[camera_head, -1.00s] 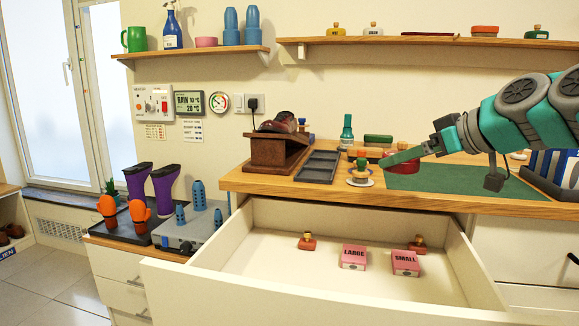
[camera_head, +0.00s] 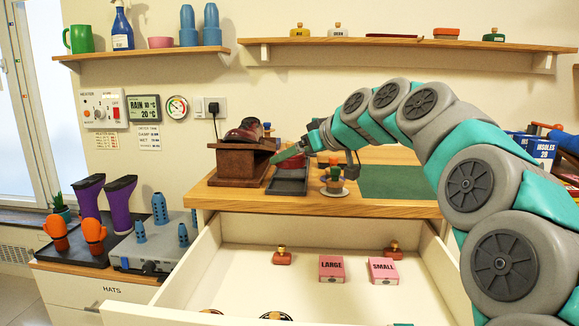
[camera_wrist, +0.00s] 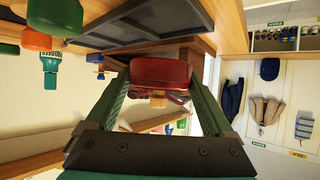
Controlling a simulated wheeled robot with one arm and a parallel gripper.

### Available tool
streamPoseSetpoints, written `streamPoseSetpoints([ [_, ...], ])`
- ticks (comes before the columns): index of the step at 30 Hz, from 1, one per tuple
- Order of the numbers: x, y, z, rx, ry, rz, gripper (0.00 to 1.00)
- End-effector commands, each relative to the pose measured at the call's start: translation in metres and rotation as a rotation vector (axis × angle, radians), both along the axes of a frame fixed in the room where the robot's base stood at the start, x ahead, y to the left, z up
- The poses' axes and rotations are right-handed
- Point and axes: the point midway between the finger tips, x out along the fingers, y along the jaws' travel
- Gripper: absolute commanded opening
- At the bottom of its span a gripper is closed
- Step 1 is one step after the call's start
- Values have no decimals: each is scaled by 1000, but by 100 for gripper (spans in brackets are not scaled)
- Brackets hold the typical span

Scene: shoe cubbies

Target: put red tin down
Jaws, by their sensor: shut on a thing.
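The red tin (camera_wrist: 160,72) sits between the fingertips of my gripper (camera_wrist: 158,85) in the wrist view, a small wooden knob showing on it. In the head view my gripper (camera_head: 290,154) is shut and reaches left over the dark tray (camera_head: 288,187) on the wooden counter. The tray also shows in the wrist view (camera_wrist: 135,22).
A brown wooden stand (camera_head: 236,168) with a dark red shoe (camera_head: 243,131) stands just left of the tray. A small stacked item (camera_head: 334,180) stands to its right, then a green mat (camera_head: 392,182). The open drawer (camera_head: 215,275) below holds pink boxes (camera_head: 331,268).

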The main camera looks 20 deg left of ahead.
Motion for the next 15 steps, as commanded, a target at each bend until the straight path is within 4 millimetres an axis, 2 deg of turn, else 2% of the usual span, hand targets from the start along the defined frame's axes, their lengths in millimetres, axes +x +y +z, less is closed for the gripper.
streamPoseSetpoints([
  [3, 2, 8, 0, 0, -1, 0, 24],
  [8, 2, 9, -6, 2, 1, 1, 24],
  [15, 2, 9, -31, 1, 3, 2, 24],
])
